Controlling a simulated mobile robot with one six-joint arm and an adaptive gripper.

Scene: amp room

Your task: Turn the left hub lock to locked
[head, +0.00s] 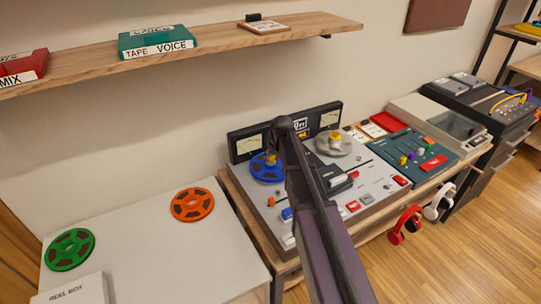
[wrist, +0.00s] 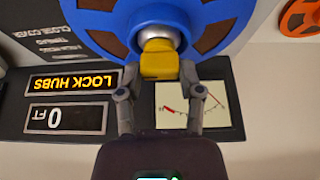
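The left hub lock, a yellow knob on a silver hub, sits at the centre of the blue reel (head: 262,176) on the tape deck (head: 325,188). In the wrist view the yellow left hub lock (wrist: 158,60) lies between the fingertips of my gripper (wrist: 160,72), in front of the blue reel (wrist: 118,38). The fingers stand apart on either side of it; firm contact does not show. My gripper is hidden behind my arm in the head view. A lit LOCK HUBS panel (wrist: 73,82) shows in the wrist view, upside down.
The right hub (head: 334,142) has a yellow knob on a grey disc. A mixer (head: 415,152) stands right of the deck. Orange (head: 193,204) and green (head: 70,249) reels lie on the white table (head: 165,255). A wooden shelf (head: 205,48) runs above.

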